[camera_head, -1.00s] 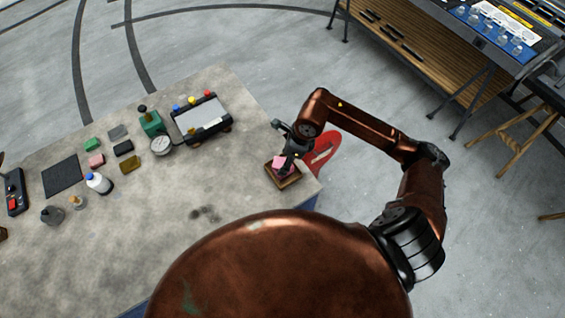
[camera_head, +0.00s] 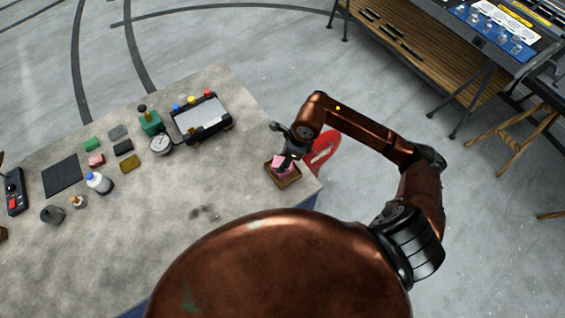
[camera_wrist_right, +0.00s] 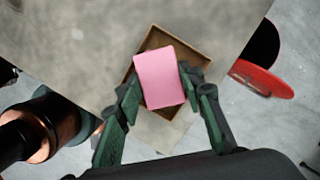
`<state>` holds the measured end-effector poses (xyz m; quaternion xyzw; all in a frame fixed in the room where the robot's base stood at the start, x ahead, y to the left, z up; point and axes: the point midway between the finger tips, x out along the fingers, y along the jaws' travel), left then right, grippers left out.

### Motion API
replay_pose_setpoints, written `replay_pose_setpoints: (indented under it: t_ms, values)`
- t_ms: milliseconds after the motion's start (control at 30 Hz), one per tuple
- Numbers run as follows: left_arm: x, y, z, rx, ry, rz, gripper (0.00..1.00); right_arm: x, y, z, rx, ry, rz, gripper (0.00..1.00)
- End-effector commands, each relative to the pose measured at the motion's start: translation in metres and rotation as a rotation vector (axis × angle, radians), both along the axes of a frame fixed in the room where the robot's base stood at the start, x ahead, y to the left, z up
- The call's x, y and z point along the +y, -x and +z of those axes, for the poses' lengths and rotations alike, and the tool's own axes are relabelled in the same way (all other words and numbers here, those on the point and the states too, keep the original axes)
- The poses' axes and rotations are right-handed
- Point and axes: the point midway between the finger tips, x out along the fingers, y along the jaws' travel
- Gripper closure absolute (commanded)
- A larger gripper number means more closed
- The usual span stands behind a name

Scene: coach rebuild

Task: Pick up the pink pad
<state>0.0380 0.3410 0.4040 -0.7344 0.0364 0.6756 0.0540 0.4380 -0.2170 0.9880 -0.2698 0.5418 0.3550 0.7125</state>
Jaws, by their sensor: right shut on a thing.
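The pink pad (camera_head: 281,167) is at the small brown tray (camera_head: 295,181) near the table's right corner. In the right wrist view the pad (camera_wrist_right: 160,78) is a flat pink block between the two green-and-black fingers of my right gripper (camera_wrist_right: 159,80). The gripper is shut on it. The tray's wooden rim (camera_wrist_right: 203,57) shows around and behind the pad. I cannot tell for sure whether the pad is clear of the tray floor. In the head view my right gripper (camera_head: 285,157) partly hides the pad. My left gripper is not in view.
A reddish-pink block (camera_head: 96,160), a green block (camera_head: 92,144), a white bottle (camera_head: 98,183) and a round gauge (camera_head: 161,144) stand on the table's left half. A framed panel (camera_head: 202,118) is at the back. The table between panel and tray is clear.

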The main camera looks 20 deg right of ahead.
Motion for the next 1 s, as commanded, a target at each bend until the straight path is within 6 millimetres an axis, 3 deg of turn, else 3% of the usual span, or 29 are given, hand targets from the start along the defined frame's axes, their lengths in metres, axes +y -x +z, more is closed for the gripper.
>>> replay_pose_setpoints:
  t_ms: [267, 433, 767, 1000]
  values:
    - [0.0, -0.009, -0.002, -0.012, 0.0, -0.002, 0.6, 0.0, -0.001, 0.007, -0.003, 0.001, 0.001, 0.8]
    - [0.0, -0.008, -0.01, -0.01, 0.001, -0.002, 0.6, 0.0, -0.002, 0.03, -0.007, 0.003, 0.002, 0.8]
    - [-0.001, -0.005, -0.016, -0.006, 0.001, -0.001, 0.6, 0.023, 0.045, 0.093, -0.007, 0.002, 0.005, 0.8]
    - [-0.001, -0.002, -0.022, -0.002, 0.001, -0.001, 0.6, 0.045, 0.09, 0.113, -0.004, 0.001, 0.006, 0.8]
